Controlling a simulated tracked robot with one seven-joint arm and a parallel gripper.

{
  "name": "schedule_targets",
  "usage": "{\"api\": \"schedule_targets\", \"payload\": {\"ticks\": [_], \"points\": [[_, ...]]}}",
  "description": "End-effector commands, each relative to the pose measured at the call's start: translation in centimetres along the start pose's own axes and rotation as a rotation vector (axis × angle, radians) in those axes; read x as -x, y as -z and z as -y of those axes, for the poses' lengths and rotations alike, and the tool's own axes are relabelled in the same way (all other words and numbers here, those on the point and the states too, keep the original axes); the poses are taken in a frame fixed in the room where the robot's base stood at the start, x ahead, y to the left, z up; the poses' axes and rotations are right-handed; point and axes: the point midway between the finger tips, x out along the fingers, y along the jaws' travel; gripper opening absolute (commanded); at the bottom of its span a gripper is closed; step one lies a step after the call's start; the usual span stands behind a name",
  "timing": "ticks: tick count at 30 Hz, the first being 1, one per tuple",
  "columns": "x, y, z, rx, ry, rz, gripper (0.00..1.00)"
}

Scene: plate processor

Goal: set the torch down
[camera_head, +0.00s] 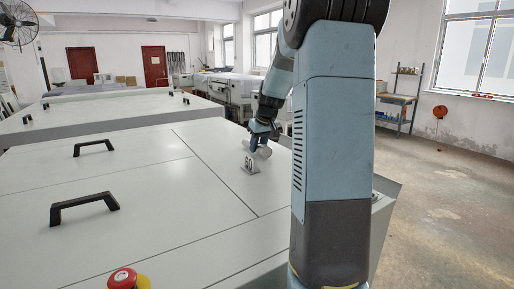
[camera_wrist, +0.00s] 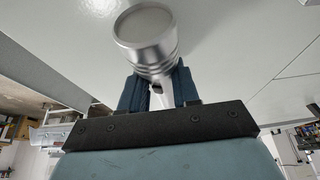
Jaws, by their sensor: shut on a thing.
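The torch (camera_wrist: 146,42) is a silver metal cylinder with a wide ribbed head, seen close up at the top middle of the wrist view. My gripper (camera_wrist: 158,90) is shut on its narrower body, with one blue finger on each side. In the head view my gripper (camera_head: 262,136) is small, over the right part of the white machine top (camera_head: 130,222), and the torch (camera_head: 265,149) shows as a short pale cylinder beside it. I cannot tell whether the torch touches the surface.
Black handles (camera_head: 84,208) stick up on the left, and a red emergency button (camera_head: 123,278) is at the front. The white top between them is clear. A shelf (camera_head: 400,100) stands by the right wall.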

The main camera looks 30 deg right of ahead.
Motion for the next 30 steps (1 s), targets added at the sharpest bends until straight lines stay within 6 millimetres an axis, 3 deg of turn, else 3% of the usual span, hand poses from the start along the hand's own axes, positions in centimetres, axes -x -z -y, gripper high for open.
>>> {"api": "schedule_targets", "payload": {"ticks": [7,8,16,25,30], "points": [[-0.6,-0.3,0.0,0.000,0.000,0.000,0.00],[-0.6,-0.3,0.0,0.000,0.000,0.000,0.32],[-0.6,-0.3,0.0,0.000,0.000,0.000,0.57],[-0.3,-0.2,0.1,0.001,0.000,0.000,0.57],[1.5,-0.2,0.0,0.002,-0.002,-0.002,0.57]]}}
